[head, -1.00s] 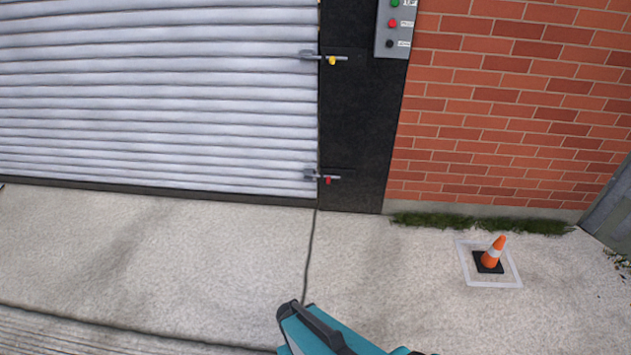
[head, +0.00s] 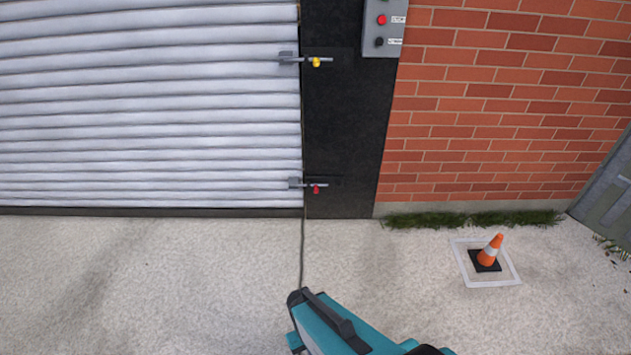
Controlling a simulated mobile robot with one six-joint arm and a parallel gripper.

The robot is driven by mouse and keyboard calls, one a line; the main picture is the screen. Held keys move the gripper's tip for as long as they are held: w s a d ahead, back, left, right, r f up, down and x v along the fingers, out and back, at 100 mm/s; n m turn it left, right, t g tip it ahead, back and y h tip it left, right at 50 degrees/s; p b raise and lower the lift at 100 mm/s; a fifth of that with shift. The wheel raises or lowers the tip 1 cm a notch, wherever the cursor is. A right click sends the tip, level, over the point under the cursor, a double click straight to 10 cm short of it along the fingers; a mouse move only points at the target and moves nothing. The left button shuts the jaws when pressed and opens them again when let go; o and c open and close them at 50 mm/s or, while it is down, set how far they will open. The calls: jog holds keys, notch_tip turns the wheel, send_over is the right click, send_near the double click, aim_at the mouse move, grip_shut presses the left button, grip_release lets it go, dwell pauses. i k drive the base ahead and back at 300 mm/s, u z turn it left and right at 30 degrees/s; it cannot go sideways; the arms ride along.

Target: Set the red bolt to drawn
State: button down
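The red bolt (head: 316,188) is low on the black door post, at the right edge of the grey roller shutter (head: 150,110). Its bar lies level and reaches left across the seam into a small grey bracket (head: 295,183) on the shutter. A similar yellow bolt (head: 316,62) sits higher on the same post, also reaching left to a bracket. My teal arm shows at the bottom middle, below and apart from the red bolt. My gripper's fingers cannot be made out in the head view.
A grey control box (head: 383,28) with buttons hangs at the top of the post beside the brick wall. An orange cone (head: 490,250) stands inside a white square outline on the right. The pale ground before the shutter is clear. A grey gate (head: 608,195) is at the far right.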

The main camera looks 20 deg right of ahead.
aim_at(316, 187)
jog(key=u, duration=0.05)
jog(key=i, duration=0.75)
jog(key=u, duration=0.7)
jog(key=i, duration=0.4)
jog(key=u, duration=0.2)
